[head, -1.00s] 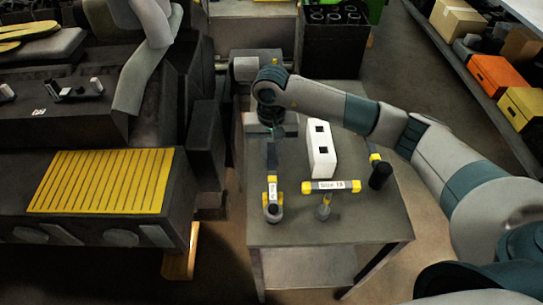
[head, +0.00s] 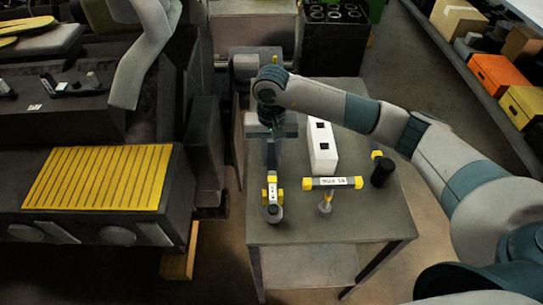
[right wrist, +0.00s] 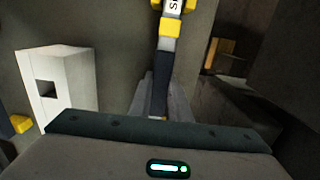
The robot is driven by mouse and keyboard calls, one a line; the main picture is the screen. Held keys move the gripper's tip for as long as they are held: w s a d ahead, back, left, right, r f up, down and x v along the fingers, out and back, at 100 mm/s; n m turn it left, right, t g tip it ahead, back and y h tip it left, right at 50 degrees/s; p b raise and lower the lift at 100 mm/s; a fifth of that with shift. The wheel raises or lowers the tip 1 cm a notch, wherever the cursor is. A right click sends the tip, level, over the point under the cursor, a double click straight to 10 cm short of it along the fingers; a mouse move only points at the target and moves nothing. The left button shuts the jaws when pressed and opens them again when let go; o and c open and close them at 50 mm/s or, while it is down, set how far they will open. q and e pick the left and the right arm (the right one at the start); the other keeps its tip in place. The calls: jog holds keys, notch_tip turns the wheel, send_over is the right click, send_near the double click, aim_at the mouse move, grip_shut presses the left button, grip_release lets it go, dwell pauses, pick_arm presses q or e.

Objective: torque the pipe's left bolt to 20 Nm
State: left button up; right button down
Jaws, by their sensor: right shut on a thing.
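My right gripper (head: 274,135) is over the far left part of the workbench, pointing down. It is shut on the dark handle of a wrench-like tool (head: 272,193) with yellow bands and a white label. The tool lies along the bench's left side. A pale grey curved part (head: 140,75), perhaps the pipe, stands by the dark engine block at the left. I cannot make out its left bolt. My left gripper is not in view.
The workbench (head: 300,228) also bears a white block (head: 322,150) with square holes, a yellow-ended labelled tool (head: 332,184) and a black cylinder (head: 382,172). A yellow ribbed panel (head: 97,177) lies at the left. The bench's near right part is clear.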

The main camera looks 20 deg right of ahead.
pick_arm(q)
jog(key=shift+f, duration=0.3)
pick_arm(e)
jog(key=shift+f, duration=0.25)
jog(key=c, duration=1.6)
grip_release()
jog(key=shift+o, duration=0.2)
